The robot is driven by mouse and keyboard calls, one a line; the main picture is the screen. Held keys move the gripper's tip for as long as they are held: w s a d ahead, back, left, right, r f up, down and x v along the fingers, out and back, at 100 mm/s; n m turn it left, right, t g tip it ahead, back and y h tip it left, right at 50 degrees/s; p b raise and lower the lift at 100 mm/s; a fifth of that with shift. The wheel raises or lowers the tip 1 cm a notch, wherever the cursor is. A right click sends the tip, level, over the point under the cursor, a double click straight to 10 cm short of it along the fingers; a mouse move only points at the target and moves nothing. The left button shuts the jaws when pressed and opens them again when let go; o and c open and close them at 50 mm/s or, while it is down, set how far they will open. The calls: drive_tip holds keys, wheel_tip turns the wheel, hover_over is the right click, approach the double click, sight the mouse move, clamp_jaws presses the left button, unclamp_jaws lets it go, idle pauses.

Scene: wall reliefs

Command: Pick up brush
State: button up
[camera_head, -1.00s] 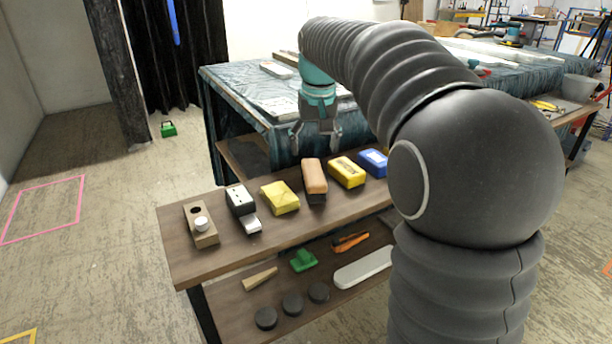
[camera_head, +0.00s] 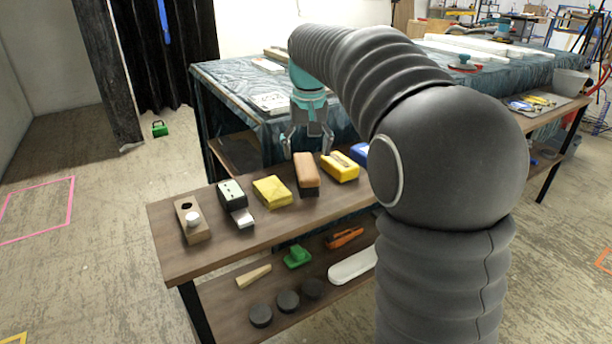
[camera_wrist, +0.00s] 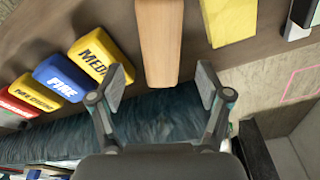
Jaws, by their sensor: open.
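The brush (camera_head: 306,170) has a tan wooden back and a dark bristle part. It lies on the upper board of the wooden shelf (camera_head: 180,257), between a yellow sponge-like block and a yellow labelled block. In the wrist view the brush's wooden back (camera_wrist: 160,40) runs down from the top edge, its near end between the lines of my fingers. My gripper (camera_head: 307,146) is open and empty, just behind the brush's far end. In the wrist view my gripper (camera_wrist: 163,82) has its fingertips on either side, seemingly apart from the brush; its height above it is unclear.
Close neighbours are the yellow block (camera_head: 272,191) and the yellow labelled block (camera_head: 340,166). A blue labelled block (camera_wrist: 68,76) and a red one (camera_wrist: 14,104) stand farther along. A cloth-covered table (camera_head: 235,95) rises behind. The lower shelf holds a green tool (camera_head: 297,257) and several dark discs.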

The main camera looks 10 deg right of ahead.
sight(306, 165)
drive_tip(key=shift+w+f+b, duration=0.2)
drive_tip(key=shift+f+b, duration=0.2)
drive_tip(key=shift+f, duration=2.25)
drive_tip(key=c, duration=1.4)
drive_tip(key=shift+c, duration=0.2)
drive_tip(key=shift+r, duration=0.15)
wheel_tip(306, 165, up, 4)
drive_tip(key=shift+r+p, duration=0.1)
drive_tip(key=shift+p, duration=0.35)
drive_tip(key=s+d+r, duration=0.6)
drive_tip(key=d, duration=0.4)
drive_tip(key=shift+r, duration=0.3)
